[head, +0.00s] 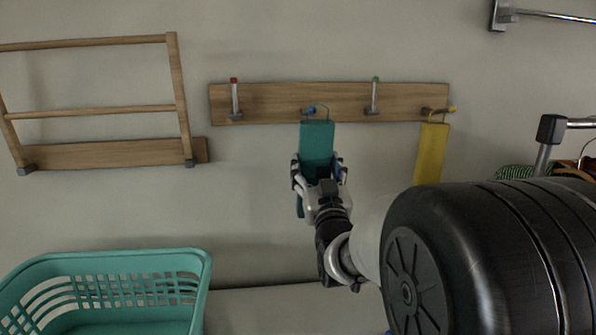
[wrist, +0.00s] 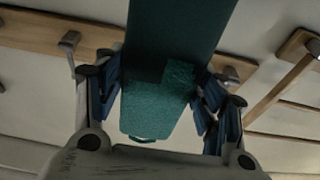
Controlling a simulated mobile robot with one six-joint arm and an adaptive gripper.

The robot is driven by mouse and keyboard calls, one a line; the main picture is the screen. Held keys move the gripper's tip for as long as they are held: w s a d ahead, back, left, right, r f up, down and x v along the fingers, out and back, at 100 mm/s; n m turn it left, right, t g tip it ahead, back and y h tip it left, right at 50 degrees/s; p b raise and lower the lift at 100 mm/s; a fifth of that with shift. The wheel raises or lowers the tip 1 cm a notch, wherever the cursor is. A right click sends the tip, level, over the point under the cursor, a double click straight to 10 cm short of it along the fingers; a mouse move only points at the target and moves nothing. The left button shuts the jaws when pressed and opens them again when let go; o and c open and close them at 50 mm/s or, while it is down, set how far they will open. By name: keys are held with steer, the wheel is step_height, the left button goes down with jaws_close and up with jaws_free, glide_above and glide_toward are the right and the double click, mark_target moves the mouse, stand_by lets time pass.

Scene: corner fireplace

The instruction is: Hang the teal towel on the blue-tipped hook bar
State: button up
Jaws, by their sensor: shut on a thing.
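The teal towel (head: 317,138) hangs upright in front of the wall, just under the wooden hook bar (head: 270,103). A thin loop at its top edge is right at the blue-tipped hook (head: 309,111); I cannot tell whether the loop is around the hook or only beside it. My gripper (head: 320,170) is shut on the towel's lower part from below. In the wrist view the towel (wrist: 160,100) runs up between the two fingers of my gripper (wrist: 160,92), and it hides the blue-tipped hook there.
The bar also has a red-tipped hook (head: 235,98), a green-tipped hook (head: 374,97) and a yellow-tipped hook with a yellow towel (head: 431,155) on it. A wooden rack (head: 95,111) is at left. A teal basket (head: 110,262) stands below. A metal rail (head: 550,15) is at upper right.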

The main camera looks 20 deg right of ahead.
steer(key=w+d+f, duration=0.2)
steer(key=w+d, duration=0.1)
steer(key=w, duration=0.8)
steer(key=shift+w+d+f+p, duration=0.2)
steer(key=shift+w+f+p, duration=0.15)
steer(key=shift+w+p, duration=0.1)
stand_by(0.4)
steer(key=shift+b, duration=0.55)
stand_by(0.5)
stand_by(0.6)
steer(key=o, duration=1.2)
steer(key=shift+o, duration=0.2)
steer(key=shift+f, duration=0.1)
